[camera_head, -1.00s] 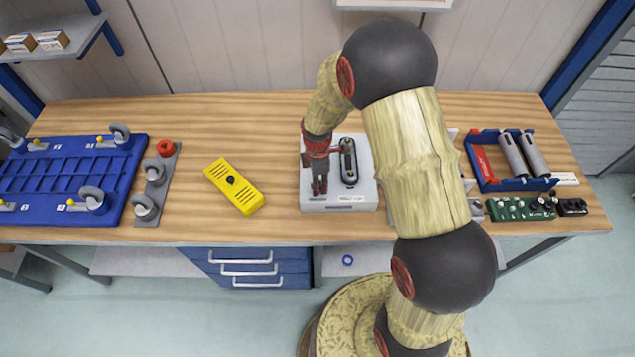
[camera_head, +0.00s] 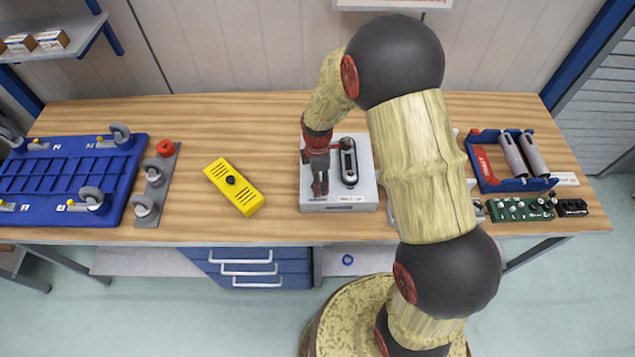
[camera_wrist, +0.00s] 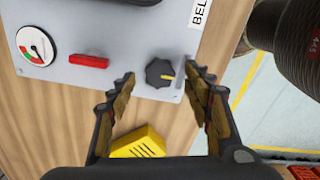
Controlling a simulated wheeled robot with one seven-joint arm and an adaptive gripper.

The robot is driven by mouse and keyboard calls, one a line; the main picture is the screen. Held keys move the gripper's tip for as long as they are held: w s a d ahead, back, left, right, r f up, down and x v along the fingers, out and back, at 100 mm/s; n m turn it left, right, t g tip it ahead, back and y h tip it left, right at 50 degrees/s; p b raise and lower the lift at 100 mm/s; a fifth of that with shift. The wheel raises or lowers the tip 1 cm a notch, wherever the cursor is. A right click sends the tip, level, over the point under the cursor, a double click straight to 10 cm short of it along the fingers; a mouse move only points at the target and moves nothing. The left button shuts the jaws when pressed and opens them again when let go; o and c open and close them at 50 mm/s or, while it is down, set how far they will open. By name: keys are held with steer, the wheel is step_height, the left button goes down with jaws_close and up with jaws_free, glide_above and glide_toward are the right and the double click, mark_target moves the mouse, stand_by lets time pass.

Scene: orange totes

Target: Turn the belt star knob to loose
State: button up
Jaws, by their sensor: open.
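The belt star knob (camera_wrist: 160,73) is dark with a pale pointer mark. In the wrist view it sits on a light grey panel, with the mark toward the right. My gripper (camera_wrist: 160,82) is open, with one finger on each side of the knob in that view. I cannot tell whether the fingers touch it. In the head view my gripper (camera_head: 320,186) points down over the left part of the grey belt unit (camera_head: 362,203) and hides the knob. The unit also carries a black belt loop (camera_head: 348,163), a round gauge (camera_wrist: 35,46) and a red bar (camera_wrist: 89,61).
A yellow box (camera_head: 234,187) lies left of the unit, with bare wood between. A blue tray (camera_head: 70,170) and a grey caster plate (camera_head: 156,185) are further left. A blue holder with rollers (camera_head: 512,158) and a green board (camera_head: 520,209) are on the right.

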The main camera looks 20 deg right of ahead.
step_height(320, 180, up, 10)
steer(key=shift+r, duration=0.2)
stand_by(0.6)
steer(key=s+r+m+t+b, duration=0.2)
steer(key=s+r+m+b, duration=0.3)
steer(key=s+m, duration=0.3)
steer(key=s+r+m+t+b, duration=0.3)
steer(key=s+r+m+b, duration=0.3)
steer(key=s, duration=0.8)
steer(key=m+b, duration=0.2)
steer(key=m, duration=0.1)
steer(key=shift+s+r+t, duration=0.15)
steer(key=shift+s+t, duration=0.15)
